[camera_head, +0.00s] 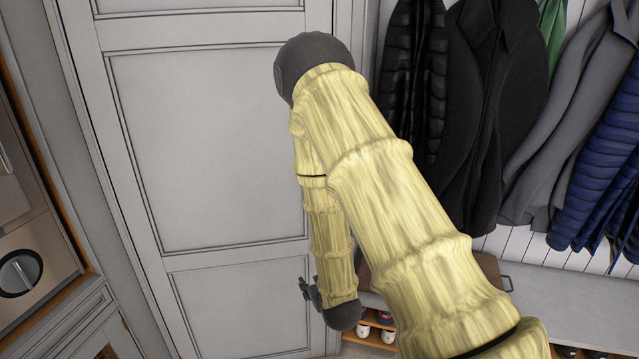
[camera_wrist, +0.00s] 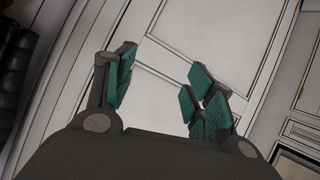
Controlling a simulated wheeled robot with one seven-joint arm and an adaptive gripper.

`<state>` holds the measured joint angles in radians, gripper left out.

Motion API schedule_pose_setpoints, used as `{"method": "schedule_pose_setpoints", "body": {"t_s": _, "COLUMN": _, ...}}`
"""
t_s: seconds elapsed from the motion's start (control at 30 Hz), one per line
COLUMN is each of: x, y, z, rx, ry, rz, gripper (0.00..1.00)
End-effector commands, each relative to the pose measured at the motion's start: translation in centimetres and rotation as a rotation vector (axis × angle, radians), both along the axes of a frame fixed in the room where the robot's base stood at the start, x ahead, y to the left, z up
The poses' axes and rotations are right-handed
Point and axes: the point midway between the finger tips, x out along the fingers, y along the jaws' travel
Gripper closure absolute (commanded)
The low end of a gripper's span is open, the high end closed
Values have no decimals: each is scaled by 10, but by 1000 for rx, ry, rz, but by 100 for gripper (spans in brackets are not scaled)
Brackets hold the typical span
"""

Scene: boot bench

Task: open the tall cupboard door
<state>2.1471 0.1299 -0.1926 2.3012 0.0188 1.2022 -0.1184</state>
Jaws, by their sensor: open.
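The tall cupboard door (camera_head: 215,150) is a light grey panelled door filling the left and middle of the head view. It looks shut, flush with its frame. My arm crosses in front of its right side and hides part of it; I cannot make out a handle on it. My gripper (camera_head: 308,290) hangs low in front of the door's lower right part, mostly hidden by my arm. In the wrist view my gripper (camera_wrist: 160,85) is open, its teal pads wide apart with nothing between them. The pale door panels (camera_wrist: 215,30) show beyond the fingers; I cannot tell any contact.
Dark and blue coats (camera_head: 465,110) hang to the right of the cupboard. Below them is a grey bench (camera_head: 570,300) with shoes (camera_head: 375,330) on a low shelf. An appliance with a round dial (camera_head: 20,272) stands at the left.

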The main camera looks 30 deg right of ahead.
Motion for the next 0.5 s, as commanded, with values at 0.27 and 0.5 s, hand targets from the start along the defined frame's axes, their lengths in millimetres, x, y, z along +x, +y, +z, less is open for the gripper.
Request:
{"method": "schedule_pose_setpoints", "body": {"t_s": 0.27, "x": 68, "y": -67, "z": 150, "rx": -147, "ry": -371, "rz": -44, "gripper": 46}}
{"method": "schedule_pose_setpoints", "body": {"t_s": 0.5, "x": 78, "y": -89, "z": 198, "rx": -197, "ry": -482, "rz": -63, "gripper": 46}}
